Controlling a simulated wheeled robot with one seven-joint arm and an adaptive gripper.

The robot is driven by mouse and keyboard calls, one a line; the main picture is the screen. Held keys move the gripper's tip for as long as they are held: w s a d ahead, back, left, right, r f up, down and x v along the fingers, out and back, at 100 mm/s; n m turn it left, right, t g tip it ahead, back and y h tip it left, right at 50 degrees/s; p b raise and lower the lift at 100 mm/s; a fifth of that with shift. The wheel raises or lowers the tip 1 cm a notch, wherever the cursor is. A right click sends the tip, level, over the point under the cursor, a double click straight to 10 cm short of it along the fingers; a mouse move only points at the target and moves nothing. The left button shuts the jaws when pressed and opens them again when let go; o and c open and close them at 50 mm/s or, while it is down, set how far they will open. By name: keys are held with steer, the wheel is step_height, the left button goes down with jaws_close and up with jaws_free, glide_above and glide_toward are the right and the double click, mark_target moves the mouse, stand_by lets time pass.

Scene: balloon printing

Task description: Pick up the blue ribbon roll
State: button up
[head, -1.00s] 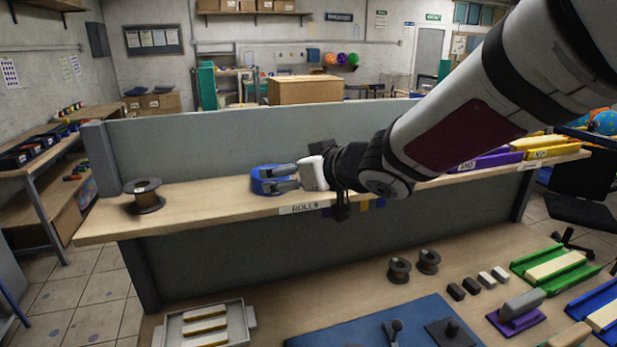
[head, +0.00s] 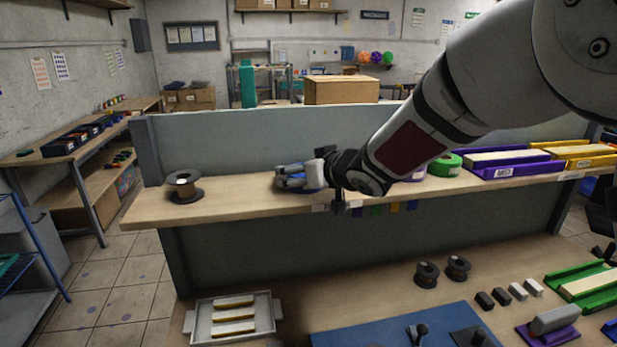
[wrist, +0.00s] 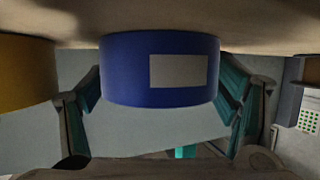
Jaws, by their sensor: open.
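The blue ribbon roll (head: 314,173) stands on the wooden shelf, mostly hidden behind my gripper in the head view. In the wrist view the blue roll (wrist: 130,70) fills the upper middle, with a plain grey label on its side. My gripper (head: 292,178) is open at the roll. In the wrist view its two fingers stand on either side of the roll, left and right. The right finger looks very close to the roll's side; I cannot tell whether either finger touches it.
A yellow roll (wrist: 25,75) is close by on the left in the wrist view. A dark spool (head: 184,187) stands on the shelf's left end. A green roll (head: 444,165) and purple tray (head: 510,172) lie to the right. A grey panel (head: 230,138) rises behind the shelf (head: 235,201).

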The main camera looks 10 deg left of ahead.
steer(key=c, duration=1)
